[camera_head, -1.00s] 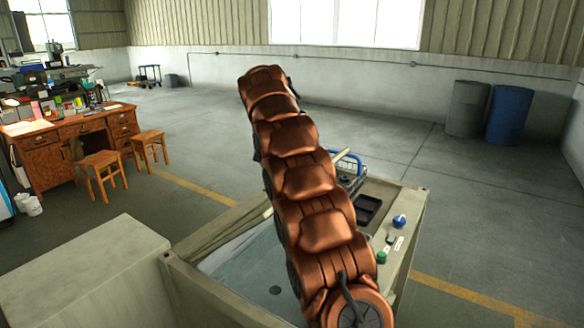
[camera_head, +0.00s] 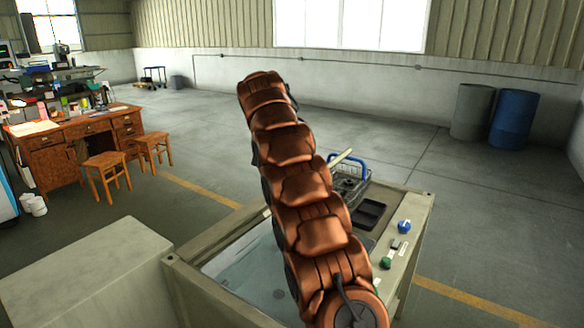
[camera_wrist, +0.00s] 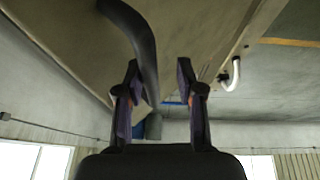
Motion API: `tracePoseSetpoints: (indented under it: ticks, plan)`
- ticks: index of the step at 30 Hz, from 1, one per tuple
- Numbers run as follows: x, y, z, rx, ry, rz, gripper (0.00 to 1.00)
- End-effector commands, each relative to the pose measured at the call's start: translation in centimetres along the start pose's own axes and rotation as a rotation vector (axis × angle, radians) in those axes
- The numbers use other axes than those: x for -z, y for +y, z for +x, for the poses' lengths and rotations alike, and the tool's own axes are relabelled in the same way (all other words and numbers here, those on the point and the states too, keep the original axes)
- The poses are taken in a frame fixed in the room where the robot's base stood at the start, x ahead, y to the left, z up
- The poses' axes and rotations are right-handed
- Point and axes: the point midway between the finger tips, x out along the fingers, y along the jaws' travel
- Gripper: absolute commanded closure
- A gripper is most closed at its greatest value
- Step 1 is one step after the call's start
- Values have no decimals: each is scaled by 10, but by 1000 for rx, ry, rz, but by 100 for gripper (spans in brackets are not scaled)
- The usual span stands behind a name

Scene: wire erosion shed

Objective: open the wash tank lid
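The wash tank (camera_head: 200,301) stands in front of me, a beige box with a raised rim. Inside its rim shows a pale grey-blue surface (camera_head: 245,265) with a small round dark spot; I cannot tell whether this is a lid or the tank floor. My copper arm crosses over the tank and hides much of it and my gripper in the head view. In the wrist view, which is upside down, my gripper (camera_wrist: 160,92) is open, with nothing seen between its fingers at close range. A white curved handle (camera_wrist: 235,75) sits on a beige strip to the right, apart from the fingers.
A blue-handled basket (camera_head: 350,188) stands behind. A beige block (camera_head: 80,270) adjoins the tank's left. Drums (camera_head: 514,118) stand far right; floor between is clear.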

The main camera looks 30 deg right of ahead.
Motion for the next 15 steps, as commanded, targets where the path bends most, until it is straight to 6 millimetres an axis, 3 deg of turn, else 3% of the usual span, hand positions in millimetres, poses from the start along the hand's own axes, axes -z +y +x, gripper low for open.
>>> tracePoseSetpoints:
  ticks: [15]
  plan:
    - [4, 2, -7, 1, 5, 6, 59]
